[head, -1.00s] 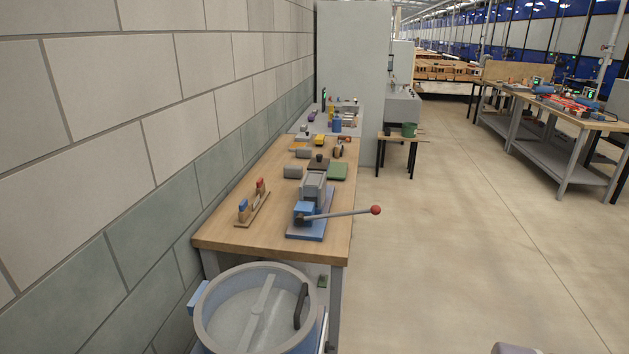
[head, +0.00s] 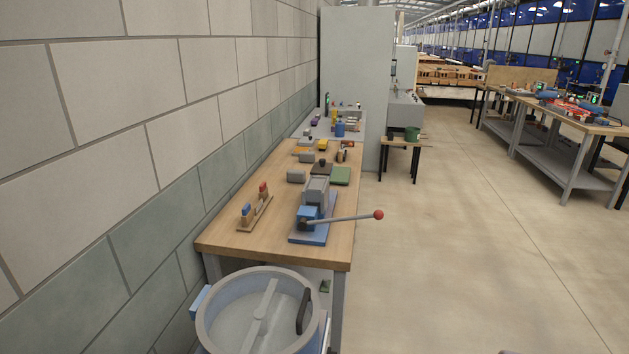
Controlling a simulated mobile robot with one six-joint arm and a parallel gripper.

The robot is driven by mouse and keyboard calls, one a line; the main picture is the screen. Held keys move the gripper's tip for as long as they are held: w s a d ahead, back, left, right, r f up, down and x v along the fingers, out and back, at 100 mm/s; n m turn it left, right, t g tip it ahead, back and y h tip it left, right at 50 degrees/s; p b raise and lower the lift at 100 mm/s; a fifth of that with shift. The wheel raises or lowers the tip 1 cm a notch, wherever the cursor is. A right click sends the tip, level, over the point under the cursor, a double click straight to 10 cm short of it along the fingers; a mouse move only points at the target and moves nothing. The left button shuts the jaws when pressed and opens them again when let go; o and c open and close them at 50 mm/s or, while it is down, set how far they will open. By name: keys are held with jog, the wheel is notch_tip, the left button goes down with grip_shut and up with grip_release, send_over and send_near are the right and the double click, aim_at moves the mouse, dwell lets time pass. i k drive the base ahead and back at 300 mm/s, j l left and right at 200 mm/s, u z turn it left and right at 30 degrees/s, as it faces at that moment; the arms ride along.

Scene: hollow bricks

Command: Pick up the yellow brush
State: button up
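I cannot make out a clear brush at this distance. Two small yellow things lie toward the far end of the wooden bench (head: 225,243): a flat yellow-orange piece (head: 304,150) and a yellow block-like piece (head: 322,145) to its right. Either could be the yellow brush; they are too small to tell. My gripper is not in view.
A blue lever press (head: 313,215) stands on the near bench, its red-knobbed handle reaching past the right edge. A round grey drum (head: 206,328) stands in front. A block wall (head: 90,150) borders the left. The floor to the right (head: 450,260) is open.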

aim_at(322, 144)
jog(key=z, duration=0.1)
jog(key=i+l+z, duration=0.15)
jog(key=i+l, duration=1.35)
jog(key=i, duration=0.65)
jog(key=i+l, duration=0.15)
jog(key=i, duration=0.55)
jog(key=i+l, duration=0.1)
jog(key=i, duration=0.65)
jog(key=i+l, duration=0.15)
jog(key=i, duration=0.55)
jog(key=i+j+u, duration=0.2)
jog(key=i+u, duration=1.05)
jog(key=i+l+u, duration=0.25)
jog(key=i+u, duration=0.2)
